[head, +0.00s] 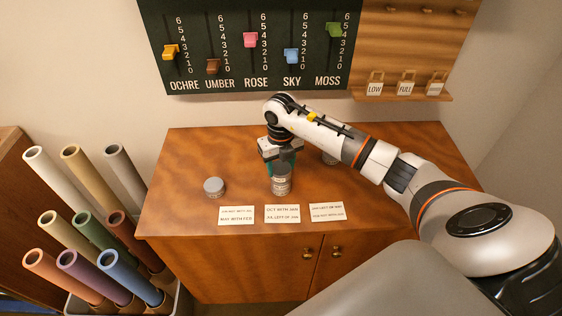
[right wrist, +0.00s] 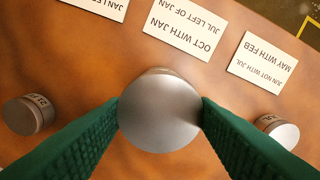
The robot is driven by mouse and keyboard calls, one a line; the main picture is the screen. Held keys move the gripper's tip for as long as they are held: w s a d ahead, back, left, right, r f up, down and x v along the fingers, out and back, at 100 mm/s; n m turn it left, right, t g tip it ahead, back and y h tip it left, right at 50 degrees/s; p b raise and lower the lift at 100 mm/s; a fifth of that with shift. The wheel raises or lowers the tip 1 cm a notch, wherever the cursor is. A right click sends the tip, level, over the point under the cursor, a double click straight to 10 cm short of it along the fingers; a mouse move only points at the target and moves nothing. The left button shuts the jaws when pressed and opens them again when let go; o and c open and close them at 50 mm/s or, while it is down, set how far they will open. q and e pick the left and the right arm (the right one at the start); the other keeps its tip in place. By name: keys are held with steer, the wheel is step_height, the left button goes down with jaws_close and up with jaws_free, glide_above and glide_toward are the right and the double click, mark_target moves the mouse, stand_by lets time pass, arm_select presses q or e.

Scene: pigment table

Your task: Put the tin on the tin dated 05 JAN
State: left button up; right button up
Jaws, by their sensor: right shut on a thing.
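My right gripper (head: 280,158) points down over the middle of the table, its green fingers shut on a grey round tin (right wrist: 160,112). In the head view, the grey column (head: 281,184) under the fingers looks taller than one tin, as if a second tin is below. I cannot tell whether the two touch. One grey tin (head: 214,187) stands to the left; it shows at the right of the right wrist view (right wrist: 279,131). Another tin (head: 330,158) is partly behind my right arm; it shows at the wrist view's left (right wrist: 28,115).
Three clue cards lie along the front of the wooden table (head: 180,212); the middle card (head: 282,213) reads OCT WITH JAN, JUL LEFT OF JAN. A slider board (head: 250,45) and a tag shelf (head: 405,95) are behind. Coloured tubes (head: 90,235) stand left of the table.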

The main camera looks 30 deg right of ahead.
mark_target(281, 168)
steer(key=shift+f, duration=0.1)
steer(key=shift+f+b, duration=0.15)
steer(key=shift+b, duration=0.15)
steer(key=o, duration=1)
steer(key=shift+r+p, duration=0.35)
steer(key=shift+r, duration=0.05)
steer(key=shift+r+b, duration=0.35)
step_height(281, 168, up, 11)
steer(key=b, duration=0.3)
